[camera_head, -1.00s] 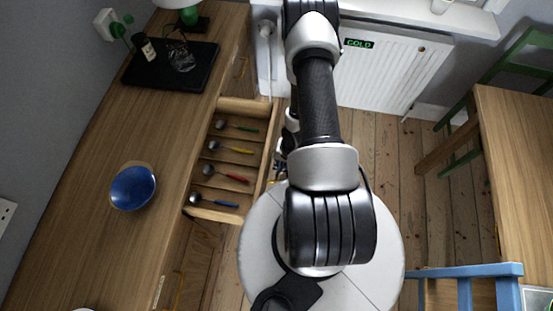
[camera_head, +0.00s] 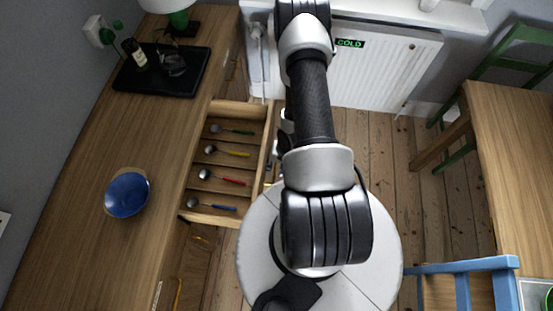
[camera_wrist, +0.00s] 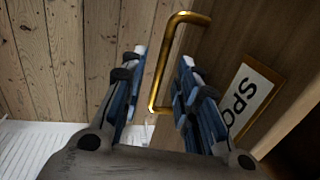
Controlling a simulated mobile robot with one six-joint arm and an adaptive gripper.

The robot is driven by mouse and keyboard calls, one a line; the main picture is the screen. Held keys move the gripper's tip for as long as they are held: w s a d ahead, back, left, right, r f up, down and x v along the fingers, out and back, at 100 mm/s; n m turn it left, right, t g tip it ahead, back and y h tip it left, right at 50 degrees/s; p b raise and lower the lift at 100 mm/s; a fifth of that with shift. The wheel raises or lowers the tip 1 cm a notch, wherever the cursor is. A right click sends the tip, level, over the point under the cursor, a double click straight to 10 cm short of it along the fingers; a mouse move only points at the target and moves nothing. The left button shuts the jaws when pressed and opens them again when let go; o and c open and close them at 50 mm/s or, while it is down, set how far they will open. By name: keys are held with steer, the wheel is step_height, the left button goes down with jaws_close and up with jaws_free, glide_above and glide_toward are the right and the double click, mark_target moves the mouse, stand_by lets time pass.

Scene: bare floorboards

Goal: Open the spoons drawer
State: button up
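The spoons drawer (camera_head: 224,213) stands pulled out from the wooden counter at left in the head view. Several spoons with coloured handles, among them a red-handled spoon (camera_head: 222,177), lie in its separate compartments. In the wrist view, the brass handle (camera_wrist: 161,70) crosses between the fingers of my gripper (camera_wrist: 164,58). The fingers stand apart on either side of the handle, with gaps showing. The drawer's label (camera_wrist: 245,98) reads "SPO", the rest being cut off. In the head view my arm hides most of the gripper and the handle.
A blue bowl (camera_head: 127,194) and a black tray (camera_head: 163,72) with a bottle are on the counter (camera_head: 92,150). A white radiator (camera_head: 385,72) stands behind my arm. A table (camera_head: 515,130) and a blue chair (camera_head: 462,268) are at right. Bare floorboards (camera_head: 388,170) lie between.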

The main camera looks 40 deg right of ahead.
step_height(320, 180, up, 12)
steer(key=s+d, duration=0.1)
steer(key=s, duration=0.1)
steer(key=shift+d, duration=0.2)
steer(key=shift+w+f, duration=0.1)
stand_by(0.6)
